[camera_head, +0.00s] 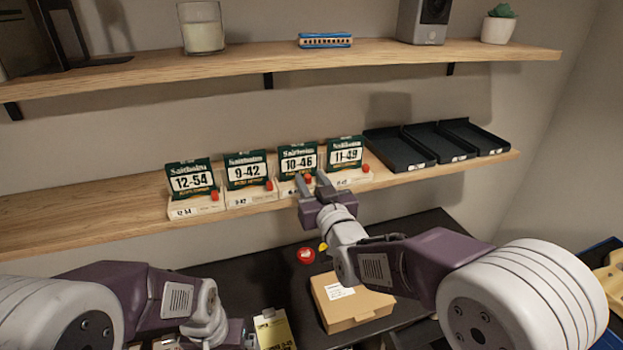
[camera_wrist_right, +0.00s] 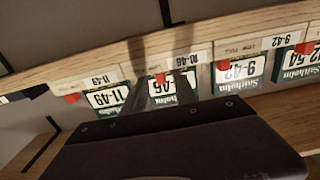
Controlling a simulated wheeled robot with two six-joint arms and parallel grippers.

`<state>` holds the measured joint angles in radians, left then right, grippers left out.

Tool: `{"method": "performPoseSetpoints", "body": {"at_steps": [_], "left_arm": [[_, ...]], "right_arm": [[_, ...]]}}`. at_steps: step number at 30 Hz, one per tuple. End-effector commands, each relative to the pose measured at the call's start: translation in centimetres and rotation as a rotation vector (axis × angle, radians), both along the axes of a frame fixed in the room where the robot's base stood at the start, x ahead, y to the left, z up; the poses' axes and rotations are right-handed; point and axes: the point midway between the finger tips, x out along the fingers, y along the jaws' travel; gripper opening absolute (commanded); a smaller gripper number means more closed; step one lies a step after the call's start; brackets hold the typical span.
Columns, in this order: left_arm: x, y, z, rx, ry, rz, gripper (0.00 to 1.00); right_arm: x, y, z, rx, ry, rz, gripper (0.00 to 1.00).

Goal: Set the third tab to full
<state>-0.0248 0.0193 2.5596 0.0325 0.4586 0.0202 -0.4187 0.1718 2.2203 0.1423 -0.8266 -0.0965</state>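Four string-pack holders stand in a row on the lower shelf, each with a green card and a red tab. From the left they read 12-54 (camera_head: 192,182), 9-42 (camera_head: 246,171), 10-46 (camera_head: 297,160) and 11-49 (camera_head: 346,153). My right gripper (camera_head: 312,183) is open in front of the third holder. In the right wrist view, which is upside down, the third red tab (camera_wrist_right: 160,78) shows between its spread fingers (camera_wrist_right: 161,92); contact cannot be told. That tab (camera_head: 308,179) is right of its holder's middle in the head view. My left gripper (camera_head: 235,336) is low at the bottom edge, its fingers unclear.
Black trays (camera_head: 400,150) stand right of the holders. The upper shelf (camera_head: 250,62) holds a candle, a blue harmonica, a speaker and a plant. Below, a cardboard box (camera_head: 350,301) and a red round object (camera_head: 306,255) lie on a dark surface.

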Motion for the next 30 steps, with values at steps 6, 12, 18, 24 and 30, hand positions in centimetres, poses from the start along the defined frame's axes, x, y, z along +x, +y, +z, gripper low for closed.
{"method": "performPoseSetpoints", "body": {"at_steps": [6, 12, 18, 24, 30], "left_arm": [[-0.02, 0.00, -0.04, 0.000, 0.000, 0.000, 1.00], [-0.02, 0.00, -0.04, 0.000, 0.000, 0.000, 1.00], [-0.02, 0.00, -0.04, 0.000, 0.000, 0.000, 1.00], [-0.02, 0.00, -0.04, 0.000, 0.000, 0.000, 1.00], [-0.02, 0.00, -0.04, 0.000, 0.000, 0.000, 1.00]], "right_arm": [[-0.03, -0.01, -0.01, 0.000, 0.000, 0.000, 0.07], [-0.04, 0.01, -0.04, -0.001, 0.001, 0.000, 0.00], [-0.04, 0.00, -0.08, -0.001, 0.002, 0.000, 0.00], [-0.04, 0.00, -0.10, -0.002, 0.002, 0.000, 0.00], [-0.04, 0.00, -0.13, -0.002, 0.003, 0.000, 0.00]]}}
